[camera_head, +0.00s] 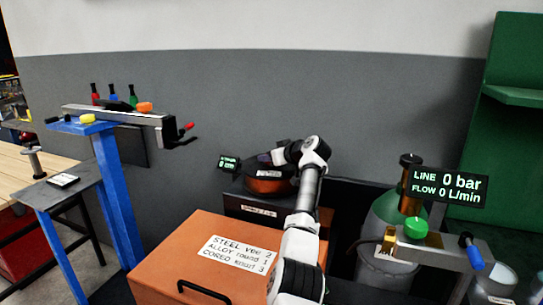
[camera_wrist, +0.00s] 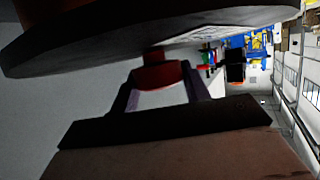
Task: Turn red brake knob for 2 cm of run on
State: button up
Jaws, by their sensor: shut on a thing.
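The red brake knob (camera_wrist: 160,76) shows in the wrist view, under the dark rim of a big round spool (camera_wrist: 120,48). My gripper (camera_wrist: 157,88) has one finger on each side of the knob and is shut on it. In the head view my gripper (camera_head: 266,158) is at the orange-brown spool (camera_head: 268,186), which sits on a dark labelled box (camera_head: 249,208). The knob is hidden there behind my gripper and arm. A small dark display (camera_head: 229,163) stands left of the spool; its text is too small to read.
An orange cabinet (camera_head: 190,262) with a label stands in front of the spool. A green-topped cylinder and a pressure display (camera_head: 450,187) reading 0 bar and 0 L/min are at right. A blue stand (camera_head: 108,170) is at left. A grey wall rises behind.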

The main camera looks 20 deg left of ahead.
jog(key=shift+f, duration=0.1)
jog(key=o, duration=1)
jog(key=b+v, duration=0.4)
jog(key=v, duration=1)
jog(key=shift+b, duration=0.4)
jog(key=shift+w, duration=0.1)
